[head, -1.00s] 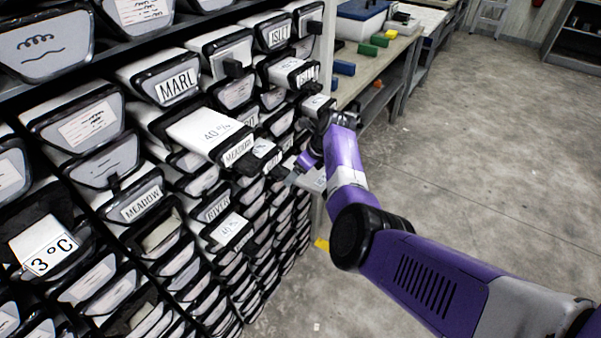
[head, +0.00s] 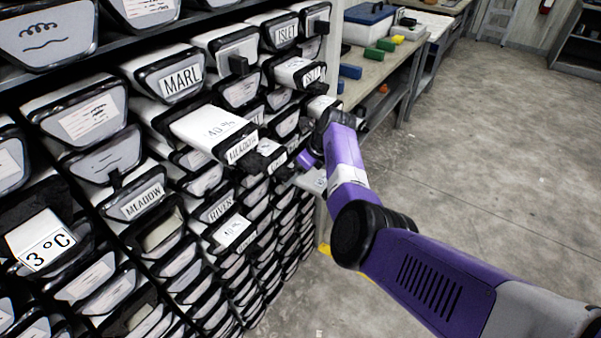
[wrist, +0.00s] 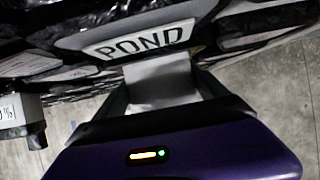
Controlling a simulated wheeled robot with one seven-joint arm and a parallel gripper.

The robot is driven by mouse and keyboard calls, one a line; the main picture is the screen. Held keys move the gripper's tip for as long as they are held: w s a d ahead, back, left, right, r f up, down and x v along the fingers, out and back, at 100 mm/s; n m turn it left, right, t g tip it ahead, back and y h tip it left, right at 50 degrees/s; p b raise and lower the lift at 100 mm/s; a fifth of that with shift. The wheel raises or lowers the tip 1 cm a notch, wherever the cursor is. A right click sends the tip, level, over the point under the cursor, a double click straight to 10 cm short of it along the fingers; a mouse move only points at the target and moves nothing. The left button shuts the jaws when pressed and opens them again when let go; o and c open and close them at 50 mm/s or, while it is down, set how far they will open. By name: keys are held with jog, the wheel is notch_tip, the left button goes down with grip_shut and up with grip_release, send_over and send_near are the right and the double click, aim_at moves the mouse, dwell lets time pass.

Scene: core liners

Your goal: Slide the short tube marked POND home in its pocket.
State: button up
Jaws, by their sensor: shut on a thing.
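The tube end marked POND (wrist: 140,41) fills the top of the wrist view, its label readable and slightly tilted. My gripper (wrist: 163,92) is right below it, with its two fingers on either side of a pale grey tab (wrist: 160,78) on that tube's front. The fingers are shut on this tab. In the head view my gripper (head: 291,171) is at the rack's face, beside the protruding MEADOW tube. The POND label cannot be read there, and how far the tube stands out is unclear.
A long white tube marked MEADOW (head: 210,130) sticks out of the rack to the left of my gripper. Tubes marked MARL (head: 182,78) and RIVEN (head: 217,208) are nearby. A bench (head: 373,62) stands behind. The floor (head: 480,150) at right is clear.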

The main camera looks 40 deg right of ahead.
jog(key=shift+w+a+r+b, duration=0.15)
jog(key=shift+w+b, duration=0.45)
jog(key=shift+b, duration=0.05)
jog(key=o, duration=2)
jog(key=shift+c, duration=0.2)
jog(key=shift+a, duration=0.1)
jog(key=shift+s+f, duration=0.1)
jog(key=shift+f, duration=0.1)
jog(key=shift+p+v, duration=0.4)
jog(key=shift+v, duration=3.6)
